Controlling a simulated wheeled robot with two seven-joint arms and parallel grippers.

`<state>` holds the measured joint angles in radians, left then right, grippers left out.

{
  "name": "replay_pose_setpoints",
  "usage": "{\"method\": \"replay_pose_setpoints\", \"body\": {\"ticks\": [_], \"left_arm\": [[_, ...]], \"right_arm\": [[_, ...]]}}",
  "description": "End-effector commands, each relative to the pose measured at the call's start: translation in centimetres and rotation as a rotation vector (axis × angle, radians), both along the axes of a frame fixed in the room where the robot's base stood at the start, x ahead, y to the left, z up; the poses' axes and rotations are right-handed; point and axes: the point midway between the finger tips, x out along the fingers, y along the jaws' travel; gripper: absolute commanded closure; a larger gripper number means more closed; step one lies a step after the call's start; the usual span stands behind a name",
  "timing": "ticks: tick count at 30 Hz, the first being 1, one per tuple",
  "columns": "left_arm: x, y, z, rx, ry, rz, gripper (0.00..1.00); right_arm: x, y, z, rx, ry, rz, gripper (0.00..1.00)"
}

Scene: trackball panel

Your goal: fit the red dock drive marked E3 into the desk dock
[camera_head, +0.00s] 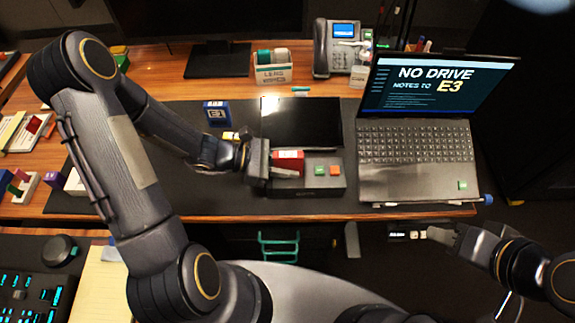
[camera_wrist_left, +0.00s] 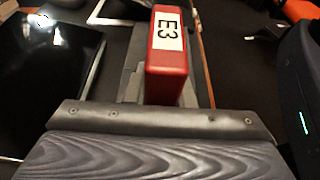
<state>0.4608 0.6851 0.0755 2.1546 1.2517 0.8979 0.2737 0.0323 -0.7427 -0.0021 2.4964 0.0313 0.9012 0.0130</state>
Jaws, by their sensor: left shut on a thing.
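The red dock drive (camera_head: 289,157) is held in my left gripper (camera_head: 272,168) at the left end of the dark desk dock (camera_head: 318,186). In the left wrist view the red drive (camera_wrist_left: 166,75) shows a white label reading E3, beyond the grey gripper body. Whether the drive touches the dock or sits in a slot, I cannot tell. The dock's top carries a green square (camera_head: 321,170) and an orange square (camera_head: 336,170). My right gripper (camera_head: 432,234) is at the lower right, in front of the desk edge; its jaw opening is unclear.
A laptop (camera_head: 415,150) reading "NO DRIVE NOTES TO E3" stands right of the dock. A dark tablet (camera_head: 301,120) lies behind the dock, and a small blue box (camera_head: 216,113) stands left of the tablet. A phone (camera_head: 337,48) stands farther back. Dark mat lies bare left of the dock.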

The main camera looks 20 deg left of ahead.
Motion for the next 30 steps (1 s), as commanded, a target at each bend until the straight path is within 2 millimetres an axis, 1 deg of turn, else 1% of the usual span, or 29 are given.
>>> {"method": "replay_pose_setpoints", "body": {"ticks": [8, 9, 14, 15, 23, 26, 30], "left_arm": [[0.0, 0.0, -0.8, -0.001, 0.000, 0.000, 1.00], [0.0, 0.0, -0.7, 0.000, 0.000, 0.000, 0.76], [0.0, 0.0, -0.7, 0.000, 0.000, 0.000, 0.55], [0.0, 0.0, -0.7, 0.000, 0.000, 0.000, 0.53], [0.0, 0.2, -0.7, 0.002, 0.000, 0.001, 0.53], [-0.2, 0.9, -0.4, 0.004, -0.001, 0.003, 0.53], [-0.7, 3.0, 0.4, 0.004, -0.002, 0.005, 0.53]], "right_arm": [[0.0, 0.0, -0.7, 0.000, 0.000, 0.000, 0.64], [0.0, 0.0, -0.7, 0.000, 0.000, 0.000, 0.64], [0.0, 0.0, -0.6, 0.000, 0.000, 0.000, 0.64], [0.0, 0.0, -0.6, 0.000, 0.000, 0.000, 0.64], [0.0, 0.0, -0.6, 0.000, 0.000, 0.000, 0.64], [0.0, 0.0, -0.6, 0.000, 0.000, 0.000, 0.64], [0.0, 0.0, -0.5, 0.000, 0.000, 0.000, 0.64]]}}
